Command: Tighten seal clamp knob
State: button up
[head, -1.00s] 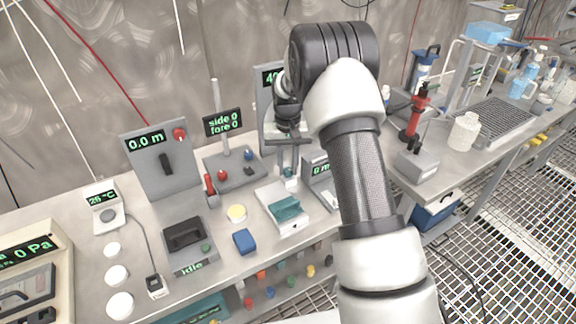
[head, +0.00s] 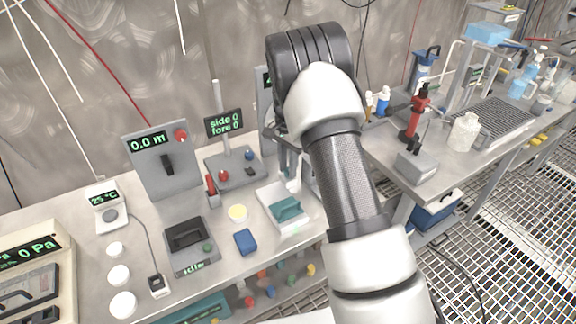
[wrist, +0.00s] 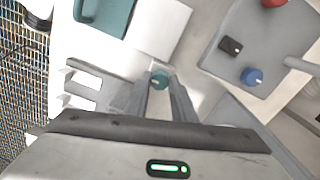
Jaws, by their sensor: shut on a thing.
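In the head view my gripper (head: 287,168) points down just behind a white tray-like fixture (head: 272,192) that holds a teal block (head: 287,209). My arm and fingers hide the knob there. The teal block also shows at the upper left of the wrist view (wrist: 106,14).
A grey control box with a red knob (head: 223,176) and a blue knob (head: 249,154) stands left of my gripper. A blue block (head: 245,241) and a yellow disc (head: 237,213) lie in front of it. Bottles (head: 383,100) stand behind my arm at right.

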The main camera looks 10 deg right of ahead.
jog(key=shift+m, duration=0.6)
jog(key=o, duration=1.1)
jog(key=shift+c, duration=0.2)
notch_tip(320, 180, up, 18)
jog(key=p, duration=0.1)
jog(key=shift+f, duration=0.25)
